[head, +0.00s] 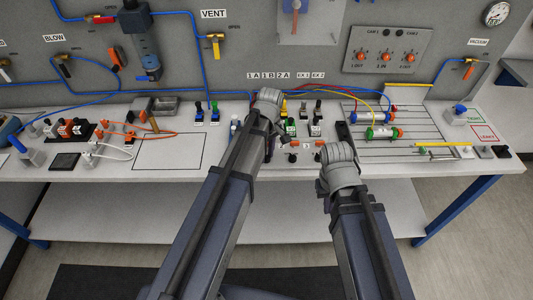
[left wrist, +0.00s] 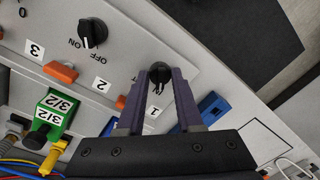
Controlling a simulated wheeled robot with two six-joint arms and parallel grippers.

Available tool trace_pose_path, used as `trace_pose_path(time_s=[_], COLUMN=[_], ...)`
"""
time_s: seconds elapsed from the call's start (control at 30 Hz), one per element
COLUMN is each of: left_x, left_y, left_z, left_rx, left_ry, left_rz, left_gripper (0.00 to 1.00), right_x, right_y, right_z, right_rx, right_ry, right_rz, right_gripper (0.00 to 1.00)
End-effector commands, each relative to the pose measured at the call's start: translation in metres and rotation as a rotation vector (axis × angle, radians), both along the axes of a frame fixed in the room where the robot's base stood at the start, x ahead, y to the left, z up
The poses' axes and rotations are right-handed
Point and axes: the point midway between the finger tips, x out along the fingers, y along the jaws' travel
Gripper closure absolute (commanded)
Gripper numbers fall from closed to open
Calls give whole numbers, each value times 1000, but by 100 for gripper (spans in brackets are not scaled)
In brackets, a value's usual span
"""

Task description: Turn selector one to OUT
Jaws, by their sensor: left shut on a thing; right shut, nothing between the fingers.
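The left wrist view shows a black selector knob (left wrist: 159,76) on a light sloped panel (left wrist: 125,62). The fingers of my left gripper (left wrist: 161,72) stand on either side of the knob and are shut on it. The number label 1 (left wrist: 154,110) lies just below it, partly behind a finger; lettering by the knob is mostly hidden, so I cannot read its setting. In the head view my left gripper (head: 281,140) reaches down at this low panel and hides most of it. My right gripper (head: 344,134) is shut and empty beside the panel, to the right.
A second black knob (left wrist: 93,32) marked ON and OFF sits nearby. Orange buttons (left wrist: 61,72), a green 3/2 valve (left wrist: 50,115) and a blue block (left wrist: 212,108) are close to the fingers. Cylinders (head: 381,133) with tubes lie right of my right gripper. The wall carries gauges and tubing.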

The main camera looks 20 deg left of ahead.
Motion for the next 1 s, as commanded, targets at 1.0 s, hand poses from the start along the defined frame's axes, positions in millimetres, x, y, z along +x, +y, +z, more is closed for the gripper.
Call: trace_pose_path(time_s=[1.0], left_x=[-1], left_y=[-1], left_z=[0], left_rx=[0], left_ry=[1], left_rz=[-354], left_gripper=[100], right_x=[0], right_y=[0], right_z=[0], right_rx=[0], right_ry=[0], right_rz=[0], right_gripper=[100])
